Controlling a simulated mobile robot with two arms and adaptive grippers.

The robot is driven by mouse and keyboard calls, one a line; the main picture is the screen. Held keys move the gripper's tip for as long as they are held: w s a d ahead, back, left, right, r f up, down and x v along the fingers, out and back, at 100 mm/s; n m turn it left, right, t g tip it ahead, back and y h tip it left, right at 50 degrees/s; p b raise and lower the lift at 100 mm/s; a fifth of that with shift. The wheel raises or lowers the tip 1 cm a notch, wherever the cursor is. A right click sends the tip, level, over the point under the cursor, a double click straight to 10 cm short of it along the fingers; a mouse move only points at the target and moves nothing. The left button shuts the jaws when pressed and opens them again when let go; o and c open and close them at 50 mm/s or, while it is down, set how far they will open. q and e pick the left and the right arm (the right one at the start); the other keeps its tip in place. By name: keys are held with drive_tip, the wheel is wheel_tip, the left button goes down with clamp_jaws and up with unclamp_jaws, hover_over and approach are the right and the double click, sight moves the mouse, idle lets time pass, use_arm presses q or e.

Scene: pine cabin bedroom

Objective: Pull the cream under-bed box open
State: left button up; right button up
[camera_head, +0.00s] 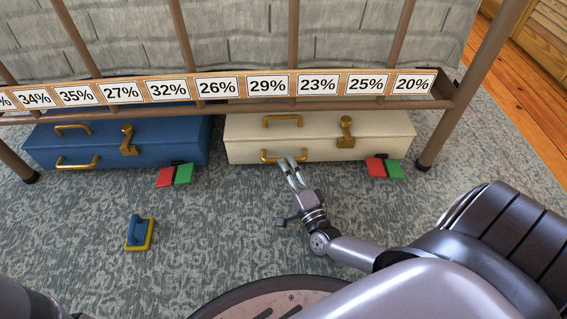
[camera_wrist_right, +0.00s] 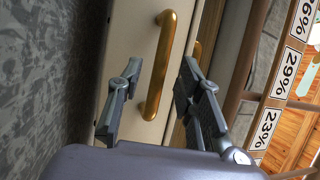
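The cream under-bed box (camera_head: 375,144) lies under the bed rail, right of the blue one. Its front carries a brass handle (camera_head: 272,156); another brass handle (camera_head: 282,119) and a brass latch (camera_head: 345,130) show higher up. My right gripper (camera_head: 289,165) reaches in to the front handle. In the right wrist view the gripper (camera_wrist_right: 155,92) is open, with one finger on each side of the brass handle (camera_wrist_right: 167,60). A gap shows between the handle and each finger. My left gripper is out of view.
A blue box (camera_head: 175,135) lies left of the cream one. The rail (camera_head: 445,101) with percentage cards runs above both. Red-and-green pieces (camera_head: 166,178) (camera_head: 376,167) and a blue-and-yellow piece (camera_head: 139,235) lie on the carpet. A bed leg (camera_head: 428,155) stands at right.

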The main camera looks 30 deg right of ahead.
drive_tip(key=shift+b+x, duration=0.5)
drive_tip(key=shift+x, duration=1.2)
drive_tip(key=shift+c, duration=0.6)
clamp_jaws()
